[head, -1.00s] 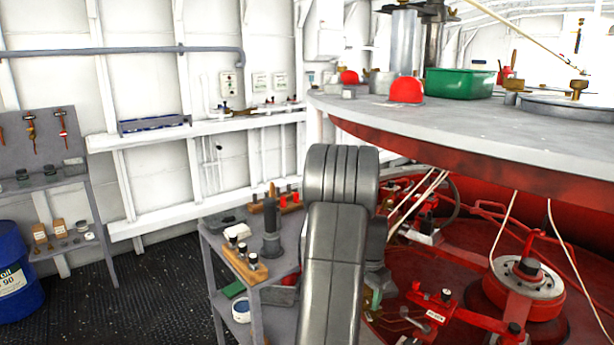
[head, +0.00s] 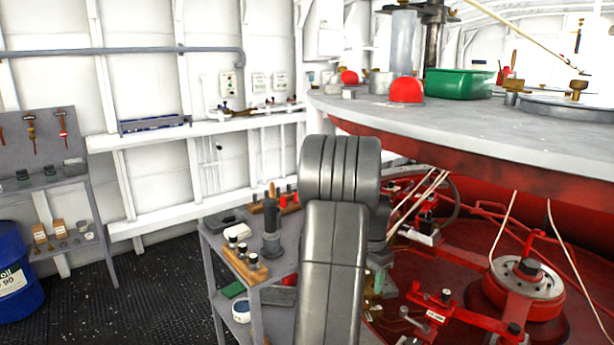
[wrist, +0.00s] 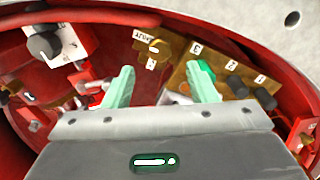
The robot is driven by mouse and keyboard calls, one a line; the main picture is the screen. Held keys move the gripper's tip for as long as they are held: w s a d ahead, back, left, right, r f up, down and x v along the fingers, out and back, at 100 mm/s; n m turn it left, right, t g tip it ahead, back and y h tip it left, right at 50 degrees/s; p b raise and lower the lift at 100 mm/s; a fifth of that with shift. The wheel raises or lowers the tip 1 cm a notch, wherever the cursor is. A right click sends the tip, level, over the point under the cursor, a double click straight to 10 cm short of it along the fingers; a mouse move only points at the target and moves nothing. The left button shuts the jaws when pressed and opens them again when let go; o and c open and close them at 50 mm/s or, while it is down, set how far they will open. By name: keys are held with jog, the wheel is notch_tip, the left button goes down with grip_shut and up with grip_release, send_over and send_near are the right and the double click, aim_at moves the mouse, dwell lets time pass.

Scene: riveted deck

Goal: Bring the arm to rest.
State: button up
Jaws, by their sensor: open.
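My gripper (wrist: 160,88) shows in the wrist view with its two pale green fingers apart and nothing between them. Behind the fingers are a brass panel (wrist: 238,92) with dark knobs and number tags, and a small brass piece (wrist: 150,48) with a label. I cannot tell from this view how far the fingers are from the panel.
A grey round deck (head: 450,125) carries a green bin (head: 460,83) and a red dome (head: 406,89). Below it is red machinery (head: 527,282) with cables. A grey cart (head: 255,290) with tools stands left of my arm. A blue drum (head: 18,270) stands far left, with open floor between.

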notch_tip(320, 180, down, 7)
jog(key=shift+f, duration=0.1)
jog(key=n, duration=0.4)
jog(key=shift+n, duration=0.3)
jog(key=n, duration=0.4)
jog(key=shift+n, duration=0.3)
jog(key=n, duration=0.4)
jog(key=shift+n, duration=2.5)
